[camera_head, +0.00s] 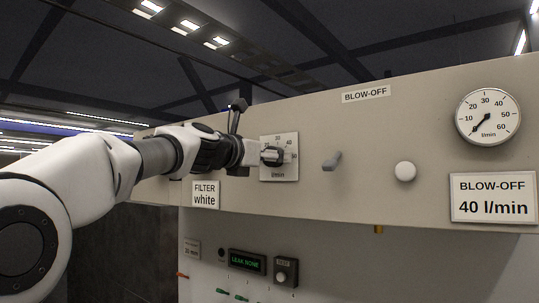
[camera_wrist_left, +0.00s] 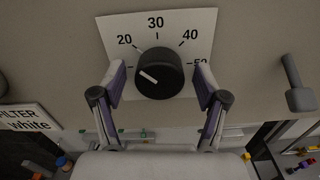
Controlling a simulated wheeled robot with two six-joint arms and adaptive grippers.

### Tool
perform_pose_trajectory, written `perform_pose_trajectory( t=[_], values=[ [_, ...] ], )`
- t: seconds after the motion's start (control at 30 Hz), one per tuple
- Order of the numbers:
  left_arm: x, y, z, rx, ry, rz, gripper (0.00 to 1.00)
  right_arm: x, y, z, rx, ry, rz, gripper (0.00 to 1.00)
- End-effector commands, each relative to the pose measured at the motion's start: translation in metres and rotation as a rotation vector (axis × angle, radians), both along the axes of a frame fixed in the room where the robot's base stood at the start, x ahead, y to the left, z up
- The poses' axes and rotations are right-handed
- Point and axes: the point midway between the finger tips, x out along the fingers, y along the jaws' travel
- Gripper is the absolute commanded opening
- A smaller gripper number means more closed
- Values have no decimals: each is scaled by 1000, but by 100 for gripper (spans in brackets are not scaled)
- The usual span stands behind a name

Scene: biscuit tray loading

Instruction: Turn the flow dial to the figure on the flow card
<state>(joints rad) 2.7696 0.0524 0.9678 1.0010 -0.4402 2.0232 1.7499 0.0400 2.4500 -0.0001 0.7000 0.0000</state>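The flow dial is a black knob (camera_wrist_left: 160,74) on a white scale plate (camera_wrist_left: 157,22) reading 20, 30, 40 and 50; the lower left of the scale is hidden by a finger. Its white mark points left and slightly up, below the 20. In the head view the dial (camera_head: 273,156) is partly covered by my left gripper (camera_head: 262,154). In the left wrist view my left gripper (camera_wrist_left: 159,87) is open, one finger each side of the knob, with gaps between. The flow card (camera_head: 493,198) reads BLOW-OFF 40 l/min. My right gripper is not in view.
A round gauge (camera_head: 488,117) has its needle at the low end. A grey lever (camera_head: 332,161) and a white button (camera_head: 405,171) sit right of the dial. A FILTER white card (camera_head: 205,195) is below left. A green LEAK display (camera_head: 248,262) is lower down.

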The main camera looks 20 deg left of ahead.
Motion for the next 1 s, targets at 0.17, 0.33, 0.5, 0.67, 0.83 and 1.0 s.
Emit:
perform_pose_trajectory(
  t=[0.17, 0.33, 0.5, 0.67, 0.83, 1.0],
  values=[
    [0, 0, 0, 0, 1, 0, 14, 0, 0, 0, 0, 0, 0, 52],
    [0, 0, -1, 2, 2, 0, 14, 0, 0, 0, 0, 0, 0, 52],
    [0, 0, -1, 19, -5, 0, 14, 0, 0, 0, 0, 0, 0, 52],
    [1, 0, -2, 66, -21, -1, 14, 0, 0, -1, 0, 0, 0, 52],
    [1, 0, -2, 161, -55, 0, 14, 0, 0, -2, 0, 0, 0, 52],
    [1, 0, -3, 293, -103, 0, 14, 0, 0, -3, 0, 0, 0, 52]
  ],
)
